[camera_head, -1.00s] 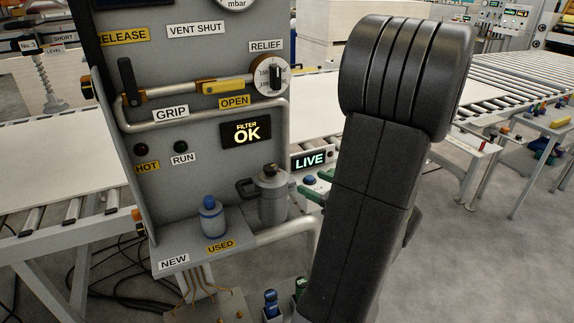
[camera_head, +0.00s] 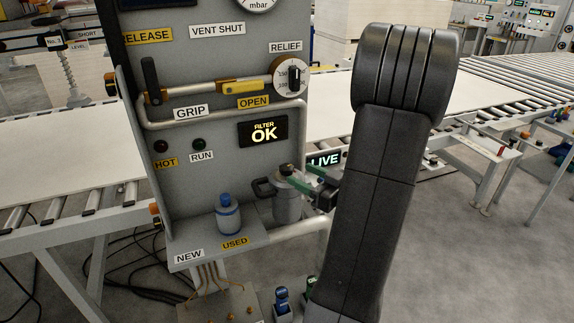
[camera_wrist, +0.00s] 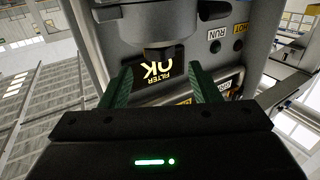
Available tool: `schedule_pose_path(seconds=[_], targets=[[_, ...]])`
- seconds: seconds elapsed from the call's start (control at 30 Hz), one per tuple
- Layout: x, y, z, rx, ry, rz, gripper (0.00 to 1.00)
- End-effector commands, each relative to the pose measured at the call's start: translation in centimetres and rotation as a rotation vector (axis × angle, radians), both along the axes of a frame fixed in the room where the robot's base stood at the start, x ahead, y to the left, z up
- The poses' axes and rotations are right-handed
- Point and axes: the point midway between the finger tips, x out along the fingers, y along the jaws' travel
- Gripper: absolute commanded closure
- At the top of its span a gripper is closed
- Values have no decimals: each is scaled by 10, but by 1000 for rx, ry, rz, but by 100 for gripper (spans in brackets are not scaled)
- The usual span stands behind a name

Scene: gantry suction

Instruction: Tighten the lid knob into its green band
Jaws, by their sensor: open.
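The green band is too small or hidden to make out. My gripper (camera_head: 294,176) has green fingers and is open beside the canister's top, at knob height. In the wrist view my gripper (camera_wrist: 161,75) has its fingers spread, with the knob beyond and between them. I see no contact with the knob.
The panel (camera_head: 215,165) rises close behind the canister, with a lit FILTER OK display (camera_head: 263,131). A blue-capped bottle (camera_head: 227,214) stands left of the canister on the ledge. A bent pipe (camera_head: 300,232) runs below. Free floor lies to the right.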

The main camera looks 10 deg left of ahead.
Motion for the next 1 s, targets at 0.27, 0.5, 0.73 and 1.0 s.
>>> schedule_pose_path(seconds=[0.27, 0.5, 0.73, 1.0], targets=[[17, 33, 1, 0, 1, 4, 44], [28, 51, 1, -1, 0, 2, 44], [31, 56, 0, -1, 0, 0, 44], [31, 56, 0, 0, 0, 0, 57]])
